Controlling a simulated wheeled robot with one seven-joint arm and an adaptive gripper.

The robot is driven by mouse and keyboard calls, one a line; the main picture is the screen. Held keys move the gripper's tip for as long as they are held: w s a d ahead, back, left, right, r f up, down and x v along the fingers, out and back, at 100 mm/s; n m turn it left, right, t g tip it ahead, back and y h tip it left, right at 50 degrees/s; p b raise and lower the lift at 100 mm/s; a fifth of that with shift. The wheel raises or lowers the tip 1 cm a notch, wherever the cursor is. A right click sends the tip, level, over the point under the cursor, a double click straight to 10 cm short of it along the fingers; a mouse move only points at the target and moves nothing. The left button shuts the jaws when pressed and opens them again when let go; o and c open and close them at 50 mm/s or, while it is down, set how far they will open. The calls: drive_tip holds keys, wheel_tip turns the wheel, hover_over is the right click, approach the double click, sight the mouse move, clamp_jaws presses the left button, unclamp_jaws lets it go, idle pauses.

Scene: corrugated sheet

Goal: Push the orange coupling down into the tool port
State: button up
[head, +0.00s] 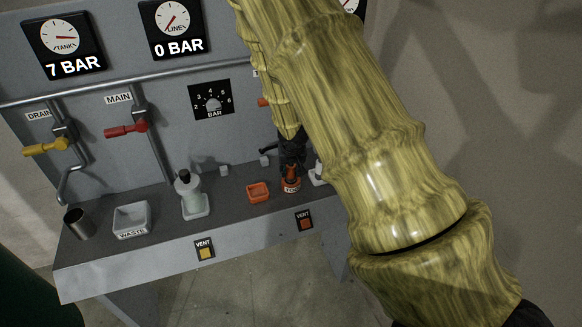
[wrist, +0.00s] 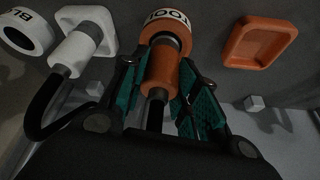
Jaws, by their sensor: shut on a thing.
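The orange coupling (wrist: 160,78) sits between the green finger pads of my gripper (wrist: 164,92) in the wrist view, with a black hose behind it. My gripper is shut on it. The tool port (wrist: 153,33), an orange base with a white TOOL label, lies directly beyond it. A grey metal section shows between the coupling and the port base; I cannot tell how deep the coupling is seated. In the head view the coupling (head: 291,171) stands over the tool port (head: 291,185), with my dark gripper (head: 291,151) just above it, partly hidden by my arm.
An orange square dish (head: 258,192) is left of the port. A white fitting with a black hose (wrist: 75,50) stands beside it in the wrist view. A white bottle (head: 190,196), WASTE tray (head: 131,220) and metal cup (head: 78,224) stand farther left. The TANK gauge (head: 62,47) reads 7 BAR, LINE (head: 175,29) 0 BAR.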

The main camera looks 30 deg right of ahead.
drive_tip(key=shift+f+b, duration=0.5)
drive_tip(key=shift+f, duration=0.4)
drive_tip(key=o, duration=1.2)
drive_tip(key=shift+o, duration=0.2)
drive_tip(key=shift+v, duration=2.3)
drive_tip(key=shift+s+a+r, duration=0.1)
drive_tip(key=shift+s+r, duration=0.15)
drive_tip(key=s+a, duration=0.5)
drive_tip(key=s, duration=0.5)
drive_tip(key=shift+s+a, duration=0.15)
drive_tip(key=shift+a, duration=0.1)
